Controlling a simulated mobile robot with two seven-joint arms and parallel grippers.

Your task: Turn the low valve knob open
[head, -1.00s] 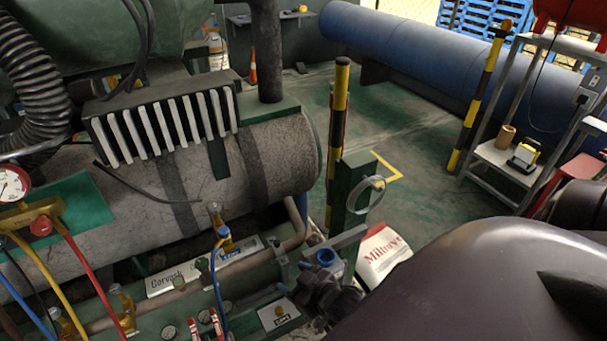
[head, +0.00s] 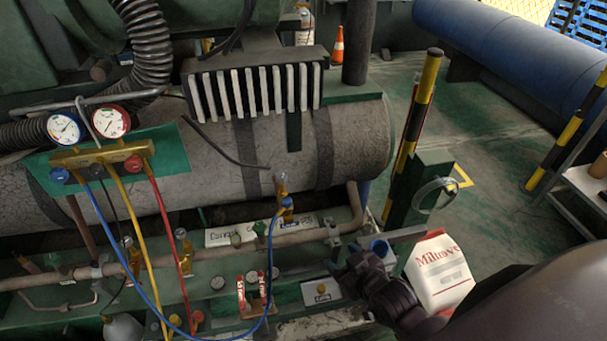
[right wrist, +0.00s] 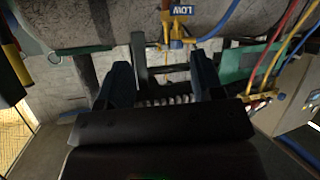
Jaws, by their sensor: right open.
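The gauge manifold (head: 100,154) is brass with two round dials, a blue knob (head: 59,174) at its left end and a red knob (head: 133,163) at its right. A brass valve with a blue fitting (head: 286,203) stands on the pipe in front of the tank, with the blue hose on it. In the right wrist view this brass valve (right wrist: 176,42) is beside a LOW label (right wrist: 182,10), beyond the fingers. My right gripper (head: 350,268) is open and empty, to the lower right of that valve and apart from it. It also shows in the right wrist view (right wrist: 162,80). My left gripper is out of view.
Blue, yellow and red hoses (head: 170,250) hang from the manifold across the pipes. Open floor (head: 490,130) lies behind.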

